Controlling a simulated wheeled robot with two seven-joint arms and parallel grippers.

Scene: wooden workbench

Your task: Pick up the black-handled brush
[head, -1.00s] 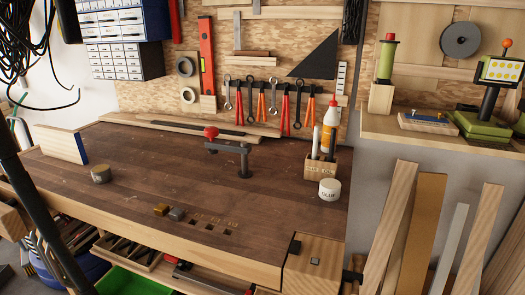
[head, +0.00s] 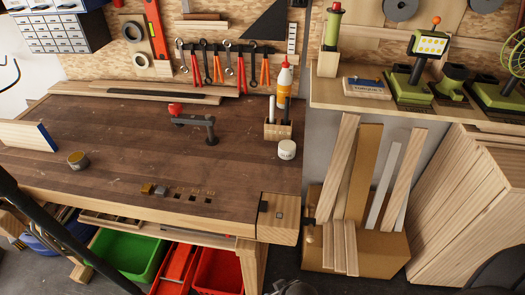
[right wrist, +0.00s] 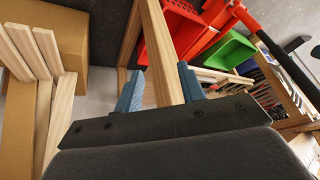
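I cannot make out the black-handled brush for certain. A wooden holder block (head: 278,130) stands at the right rear of the bench. It holds a thin white upright thing (head: 271,108) and a thin dark upright thing (head: 286,110), too small to name. My right gripper (right wrist: 160,88) shows in the right wrist view with its two blue fingers apart and nothing between them. It points toward the bench's front and the bins below, away from the holder. My left gripper is not in view.
A glue bottle (head: 284,84) stands behind the holder and a white glue jar (head: 287,149) in front. A clamp with a red knob (head: 195,125) is left of them. Planks (head: 345,190) lean at right. The bench middle is mostly clear.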

